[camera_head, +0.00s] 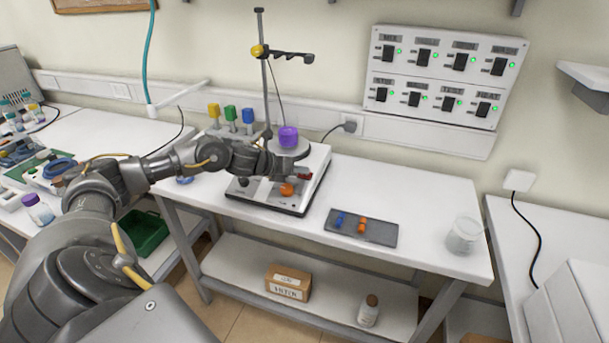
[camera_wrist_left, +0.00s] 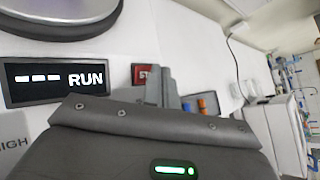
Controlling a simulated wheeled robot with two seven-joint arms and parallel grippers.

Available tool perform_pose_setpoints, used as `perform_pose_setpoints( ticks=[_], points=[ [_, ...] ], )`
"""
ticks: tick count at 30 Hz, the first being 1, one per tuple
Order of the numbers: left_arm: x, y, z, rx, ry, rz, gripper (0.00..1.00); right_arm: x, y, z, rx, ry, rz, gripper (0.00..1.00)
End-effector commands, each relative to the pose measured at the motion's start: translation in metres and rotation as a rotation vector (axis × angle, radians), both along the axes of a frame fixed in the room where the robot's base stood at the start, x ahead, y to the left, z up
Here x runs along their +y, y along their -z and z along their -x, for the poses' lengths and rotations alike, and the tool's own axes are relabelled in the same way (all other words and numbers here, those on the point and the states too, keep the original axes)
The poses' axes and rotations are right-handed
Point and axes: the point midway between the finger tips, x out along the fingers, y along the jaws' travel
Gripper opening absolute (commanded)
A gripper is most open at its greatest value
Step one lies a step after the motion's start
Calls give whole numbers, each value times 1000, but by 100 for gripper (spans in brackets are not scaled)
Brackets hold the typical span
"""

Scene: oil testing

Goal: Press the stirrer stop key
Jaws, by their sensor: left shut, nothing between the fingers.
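The stirrer (camera_head: 318,160) is a white hotplate unit with a dark front edge on the middle table. A purple vessel (camera_head: 288,137) stands on its round plate. In the left wrist view its display (camera_wrist_left: 55,82) shows dashes and "RUN". A red key (camera_wrist_left: 141,73) with white letters beginning "ST" lies right of the display, partly hidden by my fingers. My left gripper (camera_head: 297,175) is over the stirrer's front panel. Its closed, empty fingers also show in the left wrist view (camera_wrist_left: 163,85), at the red key's right side; I cannot tell whether they touch it. My right gripper is out of view.
An orange knob (camera_head: 287,189) and a dark knob sit on the stirrer's front. A stand (camera_head: 265,85) rises behind it. A grey tray (camera_head: 381,232) with blue and orange pieces and a glass beaker (camera_head: 463,236) are to the right, with clear tabletop between.

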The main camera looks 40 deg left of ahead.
Motion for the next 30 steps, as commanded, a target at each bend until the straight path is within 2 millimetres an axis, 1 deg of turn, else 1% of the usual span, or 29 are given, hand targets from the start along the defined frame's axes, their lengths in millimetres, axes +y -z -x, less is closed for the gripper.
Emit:
perform_pose_setpoints(
  ticks=[23,30],
  points=[
    [1,9,-3,0,0,0,0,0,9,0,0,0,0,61],
    [1,8,-3,1,0,0,0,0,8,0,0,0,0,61]
  ],
)
